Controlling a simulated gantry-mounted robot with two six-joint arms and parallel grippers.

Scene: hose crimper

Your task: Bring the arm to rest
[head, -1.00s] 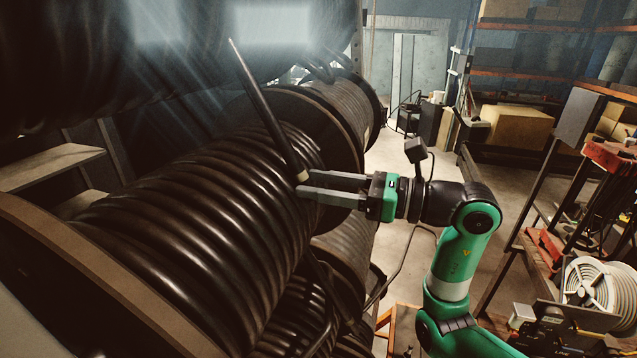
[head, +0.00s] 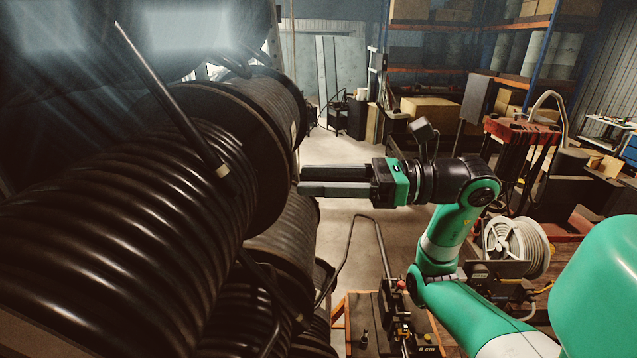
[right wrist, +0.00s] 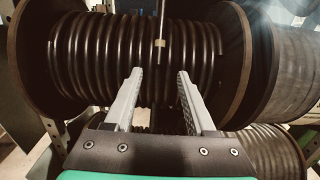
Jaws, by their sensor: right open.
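My right gripper (head: 302,181) is at the middle of the head view, pointing left at the hose reels. Nothing is between its fingers. In the right wrist view the gripper (right wrist: 155,75) shows its two grey fingers spread apart. A large reel of black hose (head: 130,235) fills the left of the head view. A straight hose end (head: 165,90) with a pale band sticks up from it, apart from the gripper. The hose end also shows in the right wrist view (right wrist: 162,22), beyond the fingers. My left gripper is not in view.
A work stand with a crimping tool (head: 395,320) is below my right arm. A white hose reel (head: 515,245) and a red-topped cart (head: 520,130) stand at the right. Shelving with boxes (head: 430,107) is at the back. Open floor lies between the reels and the cart.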

